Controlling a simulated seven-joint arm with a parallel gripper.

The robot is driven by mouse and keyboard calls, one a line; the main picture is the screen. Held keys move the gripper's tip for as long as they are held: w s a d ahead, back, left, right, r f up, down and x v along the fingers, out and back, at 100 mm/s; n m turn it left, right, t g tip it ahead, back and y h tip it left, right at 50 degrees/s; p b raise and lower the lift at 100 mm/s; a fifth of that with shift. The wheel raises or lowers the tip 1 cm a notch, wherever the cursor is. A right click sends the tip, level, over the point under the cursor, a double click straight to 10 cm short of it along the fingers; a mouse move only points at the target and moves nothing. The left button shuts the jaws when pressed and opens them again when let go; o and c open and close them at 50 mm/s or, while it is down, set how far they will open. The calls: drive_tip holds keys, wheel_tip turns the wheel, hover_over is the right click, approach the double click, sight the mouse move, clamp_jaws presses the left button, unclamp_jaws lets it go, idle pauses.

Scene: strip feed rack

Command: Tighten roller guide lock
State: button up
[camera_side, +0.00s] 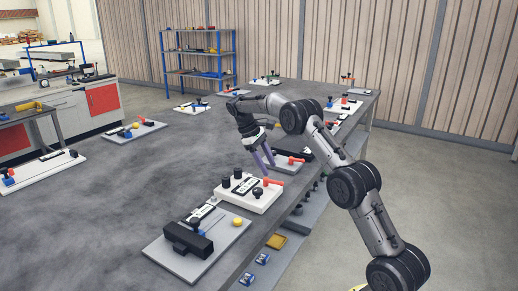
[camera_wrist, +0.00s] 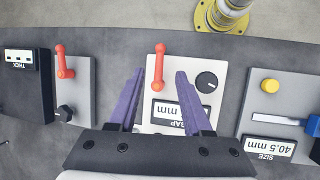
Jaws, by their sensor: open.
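The white block (camera_side: 243,200) in the side view carries two black upright cylinders (camera_side: 231,178), a label, a black knob (camera_side: 257,192) and a red lever (camera_side: 273,182). In the wrist view this white block (camera_wrist: 225,68) shows the red lever (camera_wrist: 159,62), a black dial knob (camera_wrist: 206,80) and a label reading GAP mm. My gripper (camera_side: 266,157) is open, with purple fingers pointing down above the bench. In the wrist view my gripper (camera_wrist: 159,74) has the red lever between its fingertips in the picture; contact cannot be told. The cylinders are hidden there.
The other plate (camera_wrist: 285,85) has a yellow knob (camera_wrist: 270,86), a blue-handled part and a 40.5 mm label.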

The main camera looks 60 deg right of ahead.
drive_tip(key=v, duration=0.8)
drive_tip(key=shift+f, duration=0.1)
idle(0.4)
